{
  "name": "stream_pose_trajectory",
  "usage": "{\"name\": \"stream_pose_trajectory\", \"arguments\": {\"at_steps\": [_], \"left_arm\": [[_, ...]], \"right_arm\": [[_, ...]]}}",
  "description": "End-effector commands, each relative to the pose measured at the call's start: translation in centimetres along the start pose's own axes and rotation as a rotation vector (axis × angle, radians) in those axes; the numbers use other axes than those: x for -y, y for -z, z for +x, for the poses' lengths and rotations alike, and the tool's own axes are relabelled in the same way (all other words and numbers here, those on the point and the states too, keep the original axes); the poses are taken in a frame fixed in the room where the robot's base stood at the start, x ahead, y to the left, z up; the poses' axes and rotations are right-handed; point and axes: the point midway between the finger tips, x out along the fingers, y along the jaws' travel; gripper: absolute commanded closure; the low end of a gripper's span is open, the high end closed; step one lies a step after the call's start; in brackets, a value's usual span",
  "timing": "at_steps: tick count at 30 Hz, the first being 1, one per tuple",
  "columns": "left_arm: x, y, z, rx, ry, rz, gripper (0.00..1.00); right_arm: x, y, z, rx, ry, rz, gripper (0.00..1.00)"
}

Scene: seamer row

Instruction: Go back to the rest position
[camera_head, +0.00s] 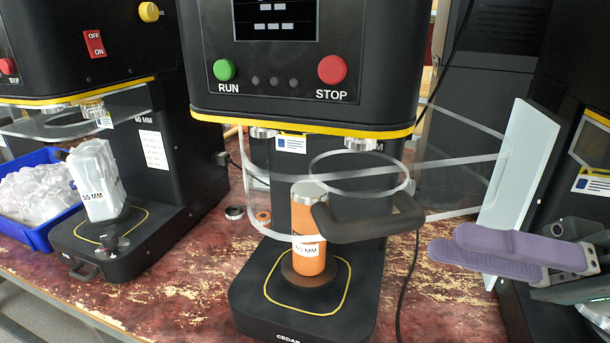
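My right gripper (490,252) comes in from the right edge, its two purple fingers pointing left. The fingers overlap in this view, so the gap between them is unclear. Nothing shows held in them. My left gripper is not in the picture.
A clear guard with a dark handle (368,219) surrounds the can. A pale panel (520,165) stands just behind my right gripper. Another seamer at left holds a whitish pouch-like item (97,180). A blue bin (38,235) is at far left.

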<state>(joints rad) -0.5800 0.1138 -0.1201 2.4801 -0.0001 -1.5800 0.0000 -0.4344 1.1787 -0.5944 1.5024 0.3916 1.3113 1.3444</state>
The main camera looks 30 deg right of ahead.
Motion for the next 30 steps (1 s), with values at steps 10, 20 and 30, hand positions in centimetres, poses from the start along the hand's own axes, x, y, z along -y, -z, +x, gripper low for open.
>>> {"name": "stream_pose_trajectory", "arguments": {"at_steps": [10,20,30], "left_arm": [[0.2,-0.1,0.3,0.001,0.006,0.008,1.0],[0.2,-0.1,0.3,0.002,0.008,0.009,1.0],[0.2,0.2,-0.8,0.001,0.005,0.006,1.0]], "right_arm": [[0.0,0.0,-2.0,0.0,0.001,-0.001,0.69],[0.0,0.0,-2.0,0.0,0.001,0.0,0.69],[-2.4,-2.6,1.8,-0.008,-0.152,-0.089,0.69]]}}
